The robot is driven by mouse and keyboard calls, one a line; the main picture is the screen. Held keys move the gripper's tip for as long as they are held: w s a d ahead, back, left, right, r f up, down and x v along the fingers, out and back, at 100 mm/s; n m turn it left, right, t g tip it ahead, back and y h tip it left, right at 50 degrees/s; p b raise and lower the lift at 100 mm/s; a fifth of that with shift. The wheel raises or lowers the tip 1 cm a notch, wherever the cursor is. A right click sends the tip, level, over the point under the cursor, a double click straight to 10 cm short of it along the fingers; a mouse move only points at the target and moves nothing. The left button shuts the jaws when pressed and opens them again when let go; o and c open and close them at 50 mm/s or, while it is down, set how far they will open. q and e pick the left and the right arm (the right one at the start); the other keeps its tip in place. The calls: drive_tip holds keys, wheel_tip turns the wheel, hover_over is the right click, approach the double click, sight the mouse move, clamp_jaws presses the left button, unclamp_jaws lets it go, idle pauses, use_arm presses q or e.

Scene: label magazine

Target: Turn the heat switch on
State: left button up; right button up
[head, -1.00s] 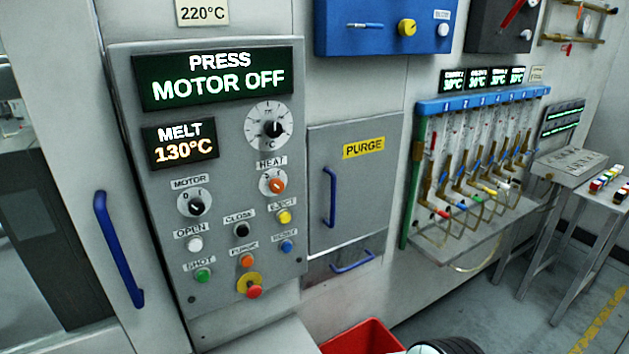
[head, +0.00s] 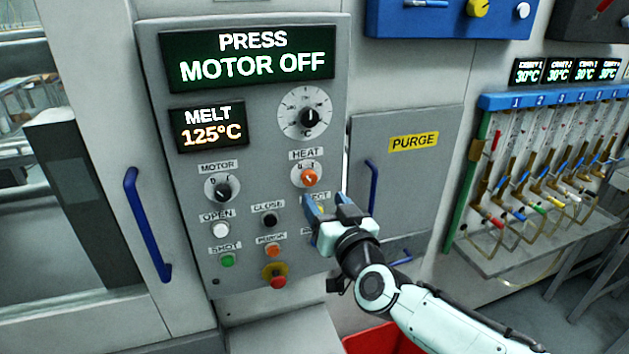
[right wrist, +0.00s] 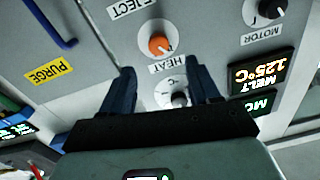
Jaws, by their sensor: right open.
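The heat switch (head: 309,177) is an orange knob on a pale round dial below the HEAT label, on the grey control panel (head: 180,260). Which mark it points at is too small to tell. In the right wrist view the heat switch (right wrist: 158,46) appears upside down, beyond the fingertips. My right gripper (head: 328,204) is open and empty, just below the knob in the head view, and hides part of the EJECT and RESET buttons. In the right wrist view its two dark blue fingers (right wrist: 162,74) are apart. My left gripper is in neither current view.
The black motor knob (head: 222,190) is left of the heat switch, and the temperature dial (head: 305,112) is above it. Several push buttons sit below. The displays read MOTOR OFF and MELT 125°C. A PURGE door (head: 425,185) with a blue handle stands to the right.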

sight(311, 181)
drive_tip(key=p+x, duration=0.1)
drive_tip(key=x, duration=0.7)
drive_tip(key=shift+w+f+p, duration=0.1)
drive_tip(key=shift+w+p, duration=0.25)
use_arm(q)
drive_tip(key=shift+w+r, duration=0.9)
drive_tip(key=shift+r, duration=0.3)
use_arm(e)
drive_tip(key=shift+s, duration=0.1)
drive_tip(key=c, duration=1)
